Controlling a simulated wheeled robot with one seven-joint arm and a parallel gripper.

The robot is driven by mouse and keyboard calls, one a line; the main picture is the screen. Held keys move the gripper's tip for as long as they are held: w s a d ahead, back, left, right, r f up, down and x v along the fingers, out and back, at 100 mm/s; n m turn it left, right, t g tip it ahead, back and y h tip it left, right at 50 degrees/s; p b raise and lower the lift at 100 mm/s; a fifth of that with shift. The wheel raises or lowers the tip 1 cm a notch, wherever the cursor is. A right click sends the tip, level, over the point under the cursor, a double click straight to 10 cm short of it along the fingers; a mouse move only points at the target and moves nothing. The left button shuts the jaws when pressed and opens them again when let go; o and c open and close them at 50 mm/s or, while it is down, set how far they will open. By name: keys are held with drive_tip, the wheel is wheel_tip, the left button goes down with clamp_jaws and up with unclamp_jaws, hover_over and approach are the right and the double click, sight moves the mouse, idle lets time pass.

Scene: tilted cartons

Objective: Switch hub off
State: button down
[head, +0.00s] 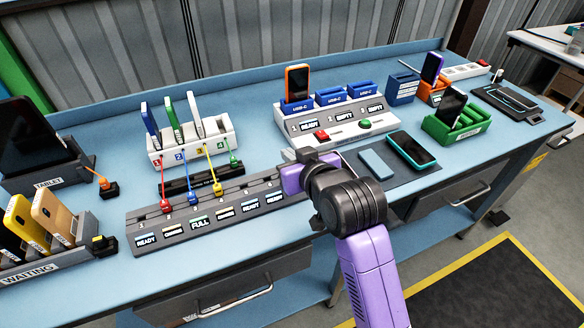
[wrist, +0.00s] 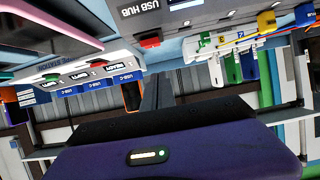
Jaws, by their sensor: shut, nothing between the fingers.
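The switch's position cannot be read. In the head view a long grey bar (head: 205,212) with labelled slots and coloured plugs runs up to my gripper (head: 291,157), which hides its right end; I cannot tell whether this is the hub. My gripper is shut and empty. In the wrist view its dark fingers (wrist: 155,92) point toward the hub's red switch, with no clear contact.
A white station (head: 338,122) with a red button (head: 322,134), a green button (head: 365,123) and blue USB-C docks stands close behind my gripper. A white dock (head: 192,143) with cables stands to the left. A teal-edged phone (head: 411,150) lies right on a dark mat.

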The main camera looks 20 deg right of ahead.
drive_tip(key=shift+s+f, duration=0.25)
drive_tip(key=shift+f, duration=0.65)
drive_tip(key=shift+s+f, duration=0.2)
drive_tip(key=shift+f, duration=0.65)
drive_tip(key=f+b, duration=0.1)
drive_tip(key=b, duration=0.1)
drive_tip(key=t+b, duration=0.1)
drive_tip(key=shift+s+f+b, duration=0.2)
drive_tip(key=shift+f+b, duration=0.2)
drive_tip(key=shift+r, duration=0.35)
